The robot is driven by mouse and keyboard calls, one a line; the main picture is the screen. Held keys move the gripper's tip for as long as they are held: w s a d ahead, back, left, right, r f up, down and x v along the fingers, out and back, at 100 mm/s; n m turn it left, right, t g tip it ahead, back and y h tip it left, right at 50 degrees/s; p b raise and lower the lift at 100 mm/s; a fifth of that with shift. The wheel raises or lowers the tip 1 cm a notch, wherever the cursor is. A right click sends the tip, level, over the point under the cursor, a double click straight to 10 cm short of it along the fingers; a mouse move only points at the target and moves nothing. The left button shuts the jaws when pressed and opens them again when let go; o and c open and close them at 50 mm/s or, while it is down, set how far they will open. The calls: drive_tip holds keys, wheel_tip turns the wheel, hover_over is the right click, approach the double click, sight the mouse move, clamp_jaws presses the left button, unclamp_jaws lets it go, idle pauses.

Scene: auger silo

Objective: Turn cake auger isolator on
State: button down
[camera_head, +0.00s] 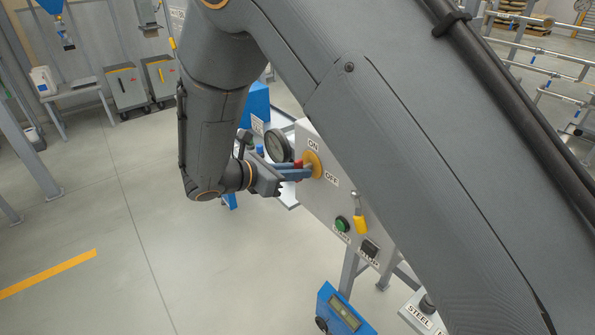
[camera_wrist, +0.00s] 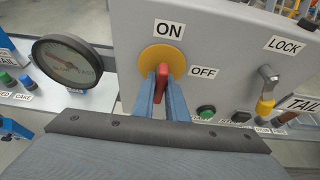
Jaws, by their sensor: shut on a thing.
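The isolator is a red handle (camera_wrist: 161,80) on a yellow round plate (camera_wrist: 150,62), set on a grey panel (camera_wrist: 215,35). The ON label (camera_wrist: 168,29) is above the plate and the OFF label (camera_wrist: 204,71) is to its right. In the wrist view the handle stands close to upright, its top toward ON. My gripper (camera_wrist: 160,93) has its two blue fingers on either side of the handle, shut on it. In the head view my gripper (camera_head: 296,173) reaches the yellow plate (camera_head: 313,164) from the left, and the red handle shows only in part.
A round gauge (camera_wrist: 67,63) stands close left of the panel. A padlock (camera_wrist: 265,105) hangs under the LOCK label (camera_wrist: 285,45) at right. A green button (camera_head: 342,224) sits lower on the panel. Open floor (camera_head: 140,230) lies to the left.

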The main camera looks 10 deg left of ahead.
drive_tip(key=c, duration=1.8)
unclamp_jaws()
drive_tip(key=shift+b+v, duration=1.25)
drive_tip(key=shift+v, duration=2.65)
